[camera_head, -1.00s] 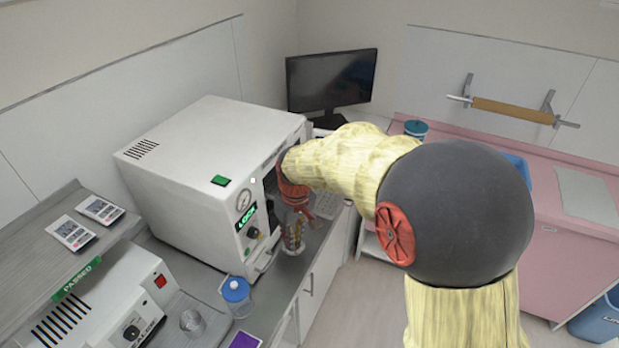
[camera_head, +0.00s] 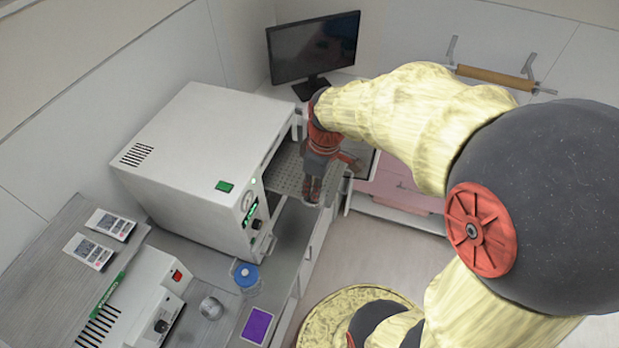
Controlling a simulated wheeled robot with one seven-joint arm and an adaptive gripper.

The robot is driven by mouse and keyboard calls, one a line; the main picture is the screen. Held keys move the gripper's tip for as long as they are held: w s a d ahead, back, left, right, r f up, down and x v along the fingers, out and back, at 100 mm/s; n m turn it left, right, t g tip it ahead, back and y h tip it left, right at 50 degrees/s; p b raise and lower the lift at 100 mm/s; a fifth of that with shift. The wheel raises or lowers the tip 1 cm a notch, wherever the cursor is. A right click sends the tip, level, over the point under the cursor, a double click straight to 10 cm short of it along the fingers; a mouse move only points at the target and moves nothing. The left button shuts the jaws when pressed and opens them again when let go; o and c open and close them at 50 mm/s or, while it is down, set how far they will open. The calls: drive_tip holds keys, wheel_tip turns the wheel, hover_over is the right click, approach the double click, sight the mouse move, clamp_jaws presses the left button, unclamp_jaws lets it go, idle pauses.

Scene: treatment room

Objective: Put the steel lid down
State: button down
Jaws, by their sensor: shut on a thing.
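My gripper (camera_head: 313,190) points down in front of the open white sterilizer (camera_head: 190,160). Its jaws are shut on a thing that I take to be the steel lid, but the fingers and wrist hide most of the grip. A perforated grey metal plate (camera_head: 286,172) lies level behind and beside the fingers, at the sterilizer's opening. I cannot tell whether this plate is the lid or a tray, nor whether the fingers touch it.
A blue-topped jar (camera_head: 246,275), a small metal cup (camera_head: 211,307) and a purple pad (camera_head: 257,326) stand on the counter nearer me. A monitor (camera_head: 314,47) stands behind. A white device (camera_head: 135,300) and two timers (camera_head: 100,238) are at left.

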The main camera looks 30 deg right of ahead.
drive_tip(key=w+d+f, duration=0.1)
drive_tip(key=w+f, duration=0.1)
drive_tip(key=w, duration=0.1)
drive_tip(key=w+d+f+p, duration=0.1)
drive_tip(key=w+d+f, duration=0.1)
drive_tip(key=w+f, duration=0.1)
drive_tip(key=w+d+f+p, duration=0.1)
drive_tip(key=w+d+f, duration=0.1)
drive_tip(key=w, duration=0.1)
drive_tip(key=shift+w+f, duration=0.2)
drive_tip(key=shift+f, duration=0.15)
drive_tip(key=shift+w+d+f, duration=0.3)
drive_tip(key=shift+w+f, duration=0.05)
drive_tip(key=shift+f, duration=0.35)
drive_tip(key=shift+f+p, duration=0.6)
drive_tip(key=shift+f, duration=0.85)
drive_tip(key=shift+f, duration=0.15)
drive_tip(key=c, duration=2.2)
unclamp_jaws()
drive_tip(key=o, duration=0.4)
drive_tip(key=shift+o, duration=0.2)
